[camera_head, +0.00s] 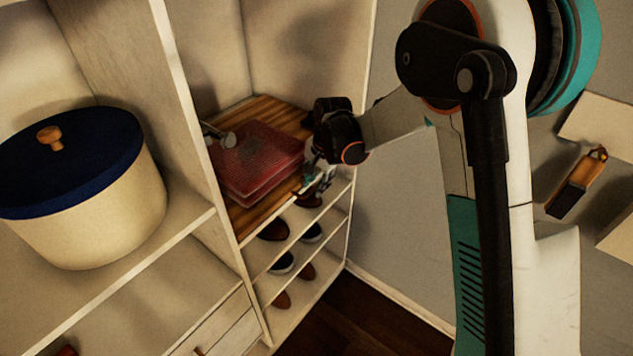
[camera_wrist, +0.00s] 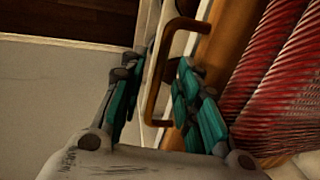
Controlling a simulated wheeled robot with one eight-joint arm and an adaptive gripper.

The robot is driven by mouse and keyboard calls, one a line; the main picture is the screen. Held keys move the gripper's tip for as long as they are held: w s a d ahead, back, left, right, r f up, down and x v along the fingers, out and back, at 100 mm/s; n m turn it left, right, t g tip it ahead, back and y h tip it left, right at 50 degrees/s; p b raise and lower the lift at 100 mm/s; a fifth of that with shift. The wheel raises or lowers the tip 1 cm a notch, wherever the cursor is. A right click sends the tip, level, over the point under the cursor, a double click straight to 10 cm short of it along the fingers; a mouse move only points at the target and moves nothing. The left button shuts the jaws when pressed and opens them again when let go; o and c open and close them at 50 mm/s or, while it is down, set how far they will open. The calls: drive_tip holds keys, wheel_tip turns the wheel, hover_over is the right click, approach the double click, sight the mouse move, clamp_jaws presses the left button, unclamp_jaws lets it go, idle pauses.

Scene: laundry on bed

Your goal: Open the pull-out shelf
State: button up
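The pull-out shelf (camera_head: 262,212) is a slatted wooden board in the right-hand cabinet bay, with its wooden edge also in the wrist view (camera_wrist: 222,50). A brown U-shaped handle (camera_wrist: 151,100) shows at its front. My gripper (camera_head: 316,175) is at the shelf's front edge near its right end. In the wrist view my gripper (camera_wrist: 157,65) is open, with one teal finger on each side of the handle. A gap shows between the handle and the left finger. Whether the right finger touches the handle, I cannot tell. The gripper hides part of the shelf's front in the head view.
A red folded or box-like item (camera_head: 255,160) lies on the shelf, with a grey metal object (camera_head: 222,137) beside it. Shoes (camera_head: 282,264) stand on racks below. A cream pot with a blue lid (camera_head: 85,205) stands left. Dark floor (camera_head: 350,318) is clear in front.

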drive_tip(key=shift+c, duration=0.2)
clamp_jaws()
drive_tip(key=shift+d, duration=0.1)
drive_tip(key=s+d+b, duration=0.2)
drive_tip(key=s+d, duration=1.2)
drive_tip(key=d, duration=0.4)
drive_tip(key=shift+s+d, duration=0.35)
drive_tip(key=shift+o, duration=0.2)
unclamp_jaws()
drive_tip(key=shift+r, duration=0.15)
